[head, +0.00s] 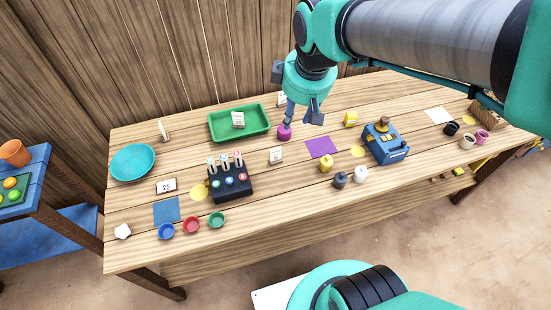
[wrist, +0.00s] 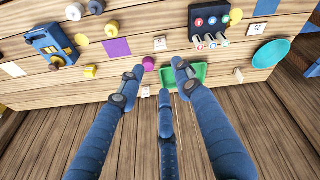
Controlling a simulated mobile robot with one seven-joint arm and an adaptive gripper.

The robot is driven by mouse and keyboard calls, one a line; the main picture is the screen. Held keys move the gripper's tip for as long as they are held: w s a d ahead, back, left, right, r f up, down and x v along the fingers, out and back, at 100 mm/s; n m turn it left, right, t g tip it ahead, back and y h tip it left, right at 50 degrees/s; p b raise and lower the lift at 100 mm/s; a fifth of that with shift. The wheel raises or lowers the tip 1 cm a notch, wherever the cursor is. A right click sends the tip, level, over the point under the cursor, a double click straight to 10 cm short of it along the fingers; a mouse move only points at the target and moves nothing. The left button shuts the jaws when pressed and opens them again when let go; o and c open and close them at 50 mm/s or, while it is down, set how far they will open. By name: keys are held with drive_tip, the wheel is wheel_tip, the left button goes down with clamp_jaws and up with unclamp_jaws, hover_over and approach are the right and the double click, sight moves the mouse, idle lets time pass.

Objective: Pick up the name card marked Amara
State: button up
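Several small white cards are in view, and their writing is too small to read, so I cannot tell which is marked Amara. One card (head: 276,155) stands mid-table; it also shows in the wrist view (wrist: 160,44). Another card (head: 238,120) is in the green tray (head: 212,130). A card seen nearly edge-on (head: 164,130) stands by the teal plate. My gripper (head: 302,118) hangs above the back of the table, fingers spread and empty; the wrist view shows its fingers (wrist: 160,85) apart.
A magenta knob-like object (head: 284,131) is below my gripper. A black box with upright pieces (head: 232,186) and a blue machine (head: 386,143) stand nearby. A teal plate (head: 133,162) is at left. A card with a number (head: 166,185) lies near the blue square (head: 166,211). A wooden wall is behind.

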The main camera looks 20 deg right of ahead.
drive_tip(key=w+f+n+g, duration=0.2)
drive_tip(key=w+f+n, duration=0.4)
drive_tip(key=w+f, duration=0.55)
drive_tip(key=n+g+p, duration=0.2)
drive_tip(key=n, duration=0.4)
hover_over(275, 159)
wheel_tip(275, 159, down, 14)
drive_tip(key=shift+w+d+r, duration=0.15)
drive_tip(key=shift+w+d, duration=0.1)
drive_tip(key=shift+w, duration=0.05)
drive_tip(key=shift+f+b, duration=0.9)
drive_tip(key=shift+f, duration=3.4)
drive_tip(key=shift+w+f+b, duration=0.1)
drive_tip(key=shift+f+b, duration=0.5)
drive_tip(key=shift+f, duration=2)
drive_tip(key=shift+c, duration=0.3)
